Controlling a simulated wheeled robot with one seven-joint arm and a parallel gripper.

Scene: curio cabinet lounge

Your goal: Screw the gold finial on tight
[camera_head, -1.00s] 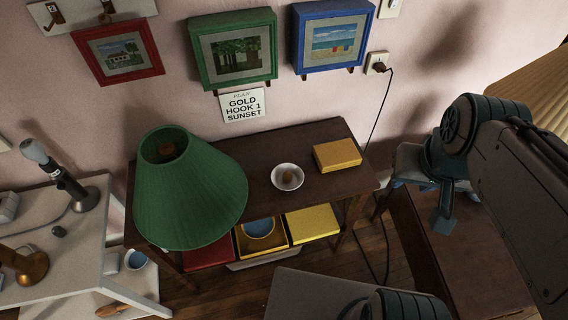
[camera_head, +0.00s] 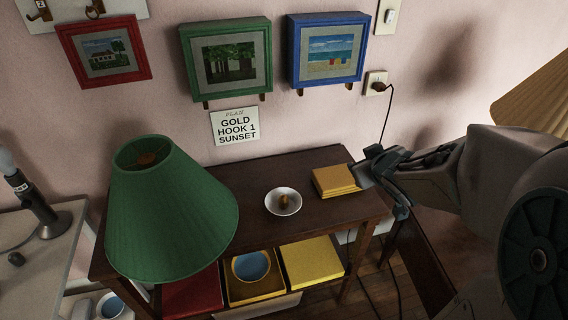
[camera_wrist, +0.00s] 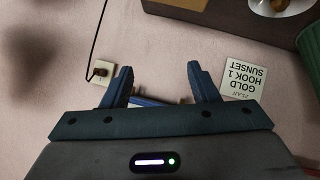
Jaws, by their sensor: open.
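A small gold-brown piece, which looks like the finial (camera_head: 284,201), lies in a white dish (camera_head: 271,207) on the dark wooden table. The dish also shows at the top right of the wrist view (camera_wrist: 262,8). A lamp with a green shade (camera_head: 172,215) stands left of the dish; its top opening shows something brown inside, too dark to make out. My gripper (camera_head: 374,178) is at the table's right end, beside the yellow block and right of the dish. In the wrist view my gripper (camera_wrist: 160,82) has its two fingers apart with nothing held between them.
A stacked yellow block (camera_head: 334,181) lies between the dish and my gripper. A sign (camera_head: 235,126) reads "PLAN GOLD HOOK 1 SUNSET". Green (camera_head: 191,60) and blue (camera_head: 297,50) box frames hang above. A cord runs from the wall outlet (camera_head: 375,83). The table's front middle is clear.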

